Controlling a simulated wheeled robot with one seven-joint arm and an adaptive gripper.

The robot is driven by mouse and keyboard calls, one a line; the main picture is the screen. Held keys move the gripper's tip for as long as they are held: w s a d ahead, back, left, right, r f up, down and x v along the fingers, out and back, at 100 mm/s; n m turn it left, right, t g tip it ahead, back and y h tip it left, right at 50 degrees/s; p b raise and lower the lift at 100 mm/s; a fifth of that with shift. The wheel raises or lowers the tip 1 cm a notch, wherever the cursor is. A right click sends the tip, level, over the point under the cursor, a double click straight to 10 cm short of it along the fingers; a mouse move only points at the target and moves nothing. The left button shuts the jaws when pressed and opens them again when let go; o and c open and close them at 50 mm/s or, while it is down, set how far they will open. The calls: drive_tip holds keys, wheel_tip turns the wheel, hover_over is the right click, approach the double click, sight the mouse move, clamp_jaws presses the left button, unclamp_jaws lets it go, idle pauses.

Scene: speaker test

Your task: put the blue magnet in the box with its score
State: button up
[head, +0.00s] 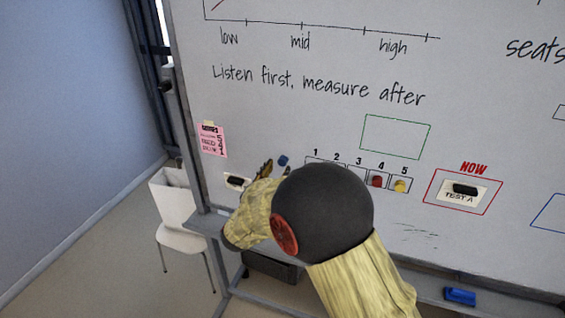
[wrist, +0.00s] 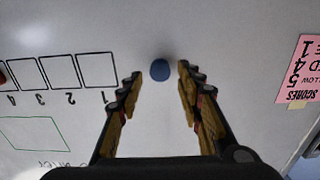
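The blue magnet (head: 283,160) is on the whiteboard, left of the row of numbered boxes. In the wrist view the magnet (wrist: 160,70) lies between the tips of my open gripper (wrist: 160,73), with a gap on both sides. In the head view my gripper (head: 268,167) is partly hidden by my arm. Box 1 (wrist: 98,70) is empty, as are boxes 2 (wrist: 62,73) and 3 (wrist: 27,75). A pink score note (head: 211,140) also shows in the wrist view (wrist: 298,70), cut off; its visible line endings read "LOW 5", "D 4" and "E 1".
A red magnet (head: 377,181) is in box 4 and a yellow magnet (head: 400,186) in box 5. A red NOW frame (head: 430,199) holds a TEST A label. A tray ledge (head: 500,288) with a blue eraser (head: 460,296) runs below. A white chair (head: 180,240) stands at left.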

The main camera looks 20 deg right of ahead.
sight(281, 163)
drive_tip(key=shift+x, duration=1.6)
drive_tip(key=shift+a+r+b, duration=0.1)
drive_tip(key=shift+r+b, duration=0.05)
drive_tip(key=shift+b, duration=0.2)
drive_tip(key=c, duration=0.9)
